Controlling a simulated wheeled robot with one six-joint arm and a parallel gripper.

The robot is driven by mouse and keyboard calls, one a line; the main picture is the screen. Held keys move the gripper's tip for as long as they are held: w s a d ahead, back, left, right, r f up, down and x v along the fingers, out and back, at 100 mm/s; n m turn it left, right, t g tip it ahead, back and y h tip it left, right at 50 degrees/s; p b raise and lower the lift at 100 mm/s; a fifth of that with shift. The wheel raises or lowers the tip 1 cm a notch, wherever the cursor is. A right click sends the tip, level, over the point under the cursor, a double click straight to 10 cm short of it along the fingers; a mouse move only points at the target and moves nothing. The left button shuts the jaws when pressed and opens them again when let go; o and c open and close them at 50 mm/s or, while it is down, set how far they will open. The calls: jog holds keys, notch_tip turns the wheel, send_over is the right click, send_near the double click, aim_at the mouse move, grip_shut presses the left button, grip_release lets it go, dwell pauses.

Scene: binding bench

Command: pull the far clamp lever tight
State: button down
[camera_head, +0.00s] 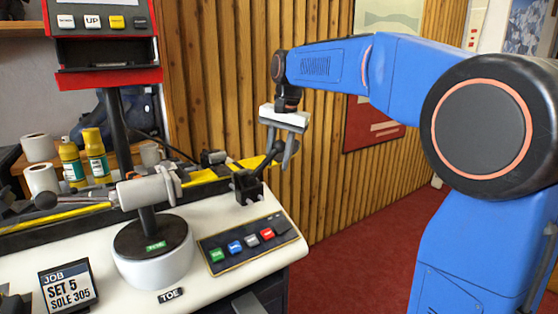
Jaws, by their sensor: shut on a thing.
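The far clamp lever (263,161) is a short black arm with a rounded knob at its upper end. It slants up and to the right from a black clamp block (247,187) at the right end of the white bench. My gripper (279,153) points down from the blue arm, its grey fingers on either side of the knob. It is shut on the lever's knob end. The fingers partly cover the knob.
The white bench (215,222) carries a button panel (247,244) in front of the clamp. A grey device on a round black-topped stand (152,240) stands left of it. A yellow-edged strip (205,178) runs behind. Free air lies right of the bench.

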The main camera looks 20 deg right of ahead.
jog(key=a+r+h, duration=0.1)
jog(key=a+r+t+h, duration=0.1)
jog(key=h, duration=0.1)
jog(key=shift+s+r, duration=0.3)
jog(key=a+r+h, duration=0.1)
jog(key=a+r+t+h, duration=0.1)
jog(key=h, duration=0.1)
jog(key=shift+s+a+n, duration=0.15)
jog(key=shift+s+n, duration=0.15)
jog(key=shift+s, duration=0.05)
jog(key=c, duration=1.8)
grip_release()
jog(key=a+h, duration=0.1)
jog(key=h, duration=0.1)
jog(key=shift+s+a+r+t+h, duration=0.3)
jog(key=shift+s+a+r+t, duration=0.1)
jog(key=shift+o, duration=1.4)
jog(key=shift+s+a+r+h, duration=0.15)
jog(key=shift+a+r+h, duration=0.05)
jog(key=shift+a+h, duration=0.3)
jog(key=shift+s+a+r, duration=0.15)
jog(key=shift+s+a, duration=0.1)
jog(key=shift+a, duration=0.35)
jog(key=shift+s+a+r, duration=0.1)
jog(key=shift+s+a, duration=0.1)
jog(key=shift+a, duration=0.35)
jog(key=shift+c, duration=0.7)
